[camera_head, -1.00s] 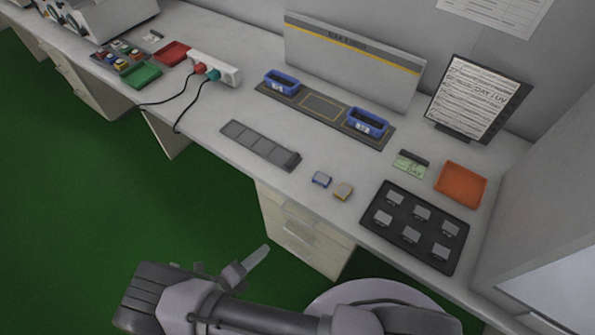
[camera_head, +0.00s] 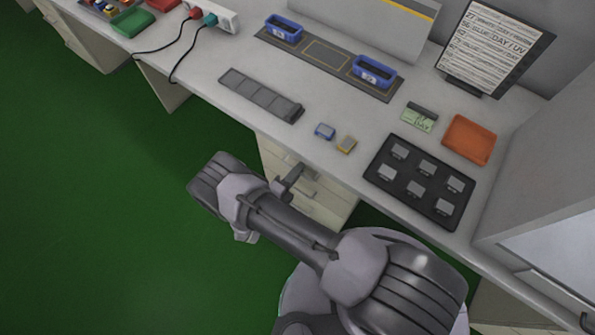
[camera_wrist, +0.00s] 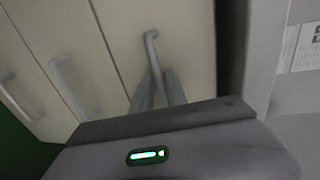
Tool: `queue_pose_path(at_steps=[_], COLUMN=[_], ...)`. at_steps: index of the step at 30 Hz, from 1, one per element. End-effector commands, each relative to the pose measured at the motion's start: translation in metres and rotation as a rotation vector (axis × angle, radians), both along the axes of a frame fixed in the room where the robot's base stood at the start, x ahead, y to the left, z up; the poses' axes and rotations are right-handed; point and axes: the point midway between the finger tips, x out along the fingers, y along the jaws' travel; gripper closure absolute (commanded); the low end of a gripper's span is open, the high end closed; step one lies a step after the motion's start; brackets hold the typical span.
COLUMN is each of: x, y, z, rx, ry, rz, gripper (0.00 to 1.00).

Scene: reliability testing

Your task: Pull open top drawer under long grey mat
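The long grey mat (camera_head: 261,95) lies near the desk's front edge in the head view. The pale drawer cabinet (camera_head: 325,205) stands below, partly hidden by my arm. In the wrist view the top drawer (camera_wrist: 187,35) is the panel nearest the desk, at the right, and looks closed. Its grey bar handle (camera_wrist: 151,48) runs down between my fingertips. My gripper (camera_wrist: 157,78) looks open around the handle's near end; I cannot tell whether the fingers touch it. In the head view my gripper (camera_head: 292,178) is at the cabinet front, mostly hidden.
Lower drawer handles (camera_wrist: 62,80) show at the left of the wrist view. Green floor (camera_head: 90,220) to the left is clear.

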Motion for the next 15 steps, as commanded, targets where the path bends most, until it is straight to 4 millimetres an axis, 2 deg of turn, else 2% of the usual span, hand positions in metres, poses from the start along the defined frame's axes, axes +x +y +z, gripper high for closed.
queue_pose_path(at_steps=[8,11,15], x=[0.0019,0.0018,0.0018], y=[-0.0015,-0.0014,-0.0013], z=[-0.0001,-0.0002,0.0], rx=[0.0,0.0,0.0], ry=[0.0,0.0,0.0], rz=[0.0,0.0,0.0], gripper=[0.82,0.97,1.0])
